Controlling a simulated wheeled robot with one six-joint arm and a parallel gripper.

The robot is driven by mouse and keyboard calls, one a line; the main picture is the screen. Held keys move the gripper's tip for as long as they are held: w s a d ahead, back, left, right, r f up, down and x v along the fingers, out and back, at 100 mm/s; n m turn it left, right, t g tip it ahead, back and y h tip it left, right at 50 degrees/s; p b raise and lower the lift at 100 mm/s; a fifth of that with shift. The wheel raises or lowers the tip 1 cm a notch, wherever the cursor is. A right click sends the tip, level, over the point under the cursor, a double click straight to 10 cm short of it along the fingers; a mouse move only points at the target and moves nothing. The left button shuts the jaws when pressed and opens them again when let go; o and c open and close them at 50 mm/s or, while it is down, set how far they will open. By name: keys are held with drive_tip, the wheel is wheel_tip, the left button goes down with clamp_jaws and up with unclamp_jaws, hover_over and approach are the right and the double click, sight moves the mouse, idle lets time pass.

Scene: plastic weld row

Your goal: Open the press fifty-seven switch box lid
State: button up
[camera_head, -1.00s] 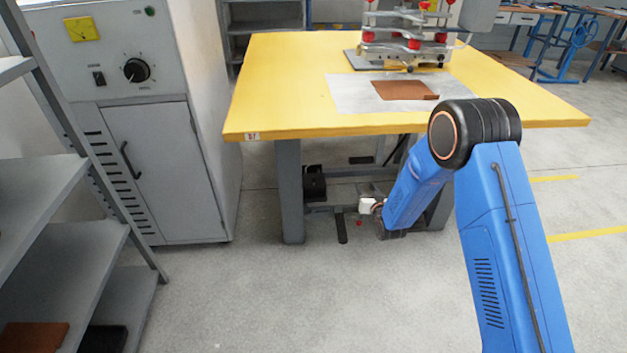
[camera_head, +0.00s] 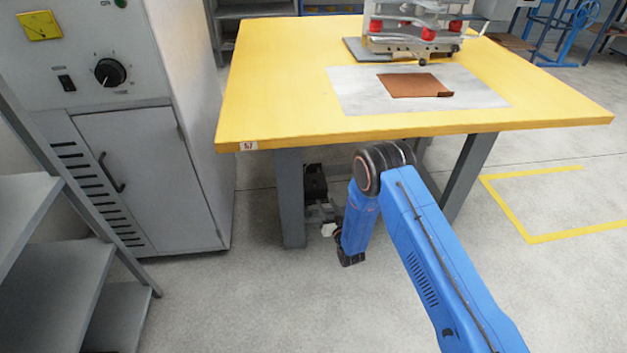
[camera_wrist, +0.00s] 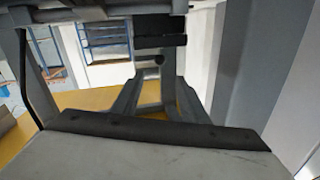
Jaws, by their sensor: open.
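The yellow press table (camera_head: 290,115) carries a tag reading 57 (camera_head: 248,146) on its front left corner. A small dark box (camera_head: 316,183) sits below the tabletop beside the left table leg; I take it for the switch box. I cannot tell its lid from its body. My arm reaches down in front of the table, its end low near that leg; the fingers are not clear in the head view. In the wrist view my gripper (camera_wrist: 157,92) is open, with nothing between its fingers. Dark parts (camera_wrist: 160,40) show beyond the fingers, possibly the box.
The press (camera_head: 415,35) stands on the tabletop behind a brown sheet (camera_head: 412,85). A grey cabinet (camera_head: 150,170) stands left of the table, with a grey shelf rack (camera_head: 60,290) nearer. Floor to the right, around the yellow marking (camera_head: 580,232), is clear.

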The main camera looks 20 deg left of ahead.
sight(315, 180)
drive_tip(key=x, duration=1.5)
drive_tip(key=shift+w+a, duration=0.25)
drive_tip(key=shift+w, duration=0.05)
clamp_jaws()
